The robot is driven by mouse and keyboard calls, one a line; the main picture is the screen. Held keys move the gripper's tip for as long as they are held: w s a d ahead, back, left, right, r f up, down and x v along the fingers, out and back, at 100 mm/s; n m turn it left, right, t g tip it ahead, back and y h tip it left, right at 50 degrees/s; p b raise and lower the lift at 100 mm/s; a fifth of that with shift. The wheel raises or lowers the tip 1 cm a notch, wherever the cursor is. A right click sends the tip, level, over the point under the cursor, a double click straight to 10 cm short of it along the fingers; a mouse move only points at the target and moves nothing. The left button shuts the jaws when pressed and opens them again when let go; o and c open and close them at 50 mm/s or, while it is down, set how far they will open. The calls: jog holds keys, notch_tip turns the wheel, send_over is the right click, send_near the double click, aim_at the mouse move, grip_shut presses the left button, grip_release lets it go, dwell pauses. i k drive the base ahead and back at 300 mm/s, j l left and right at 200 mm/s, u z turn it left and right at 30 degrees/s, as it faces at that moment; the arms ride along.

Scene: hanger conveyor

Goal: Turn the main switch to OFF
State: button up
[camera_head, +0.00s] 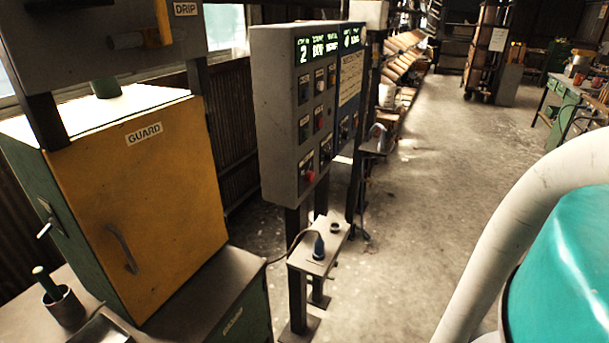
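A grey control box (275,110) stands on posts in the middle of the view. Its front has a lit green display (318,49), several small buttons and dark labelled plates, and a red knob (310,177) low down. A second, darker panel (349,85) stands right behind it with its own display. The labels are too small to read, so I cannot tell which control is the main switch or how it is set. A lever with a pale handle (45,230) is on the green side of the guard cabinet at left. My gripper is not in view.
A yellow door marked GUARD (165,200) stands at left, above a dark bench (215,290). Concrete floor (420,190) is clear to the right. A green workbench (565,95) is far right.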

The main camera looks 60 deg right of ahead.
aim_at(310, 176)
jog(key=z, duration=1.25)
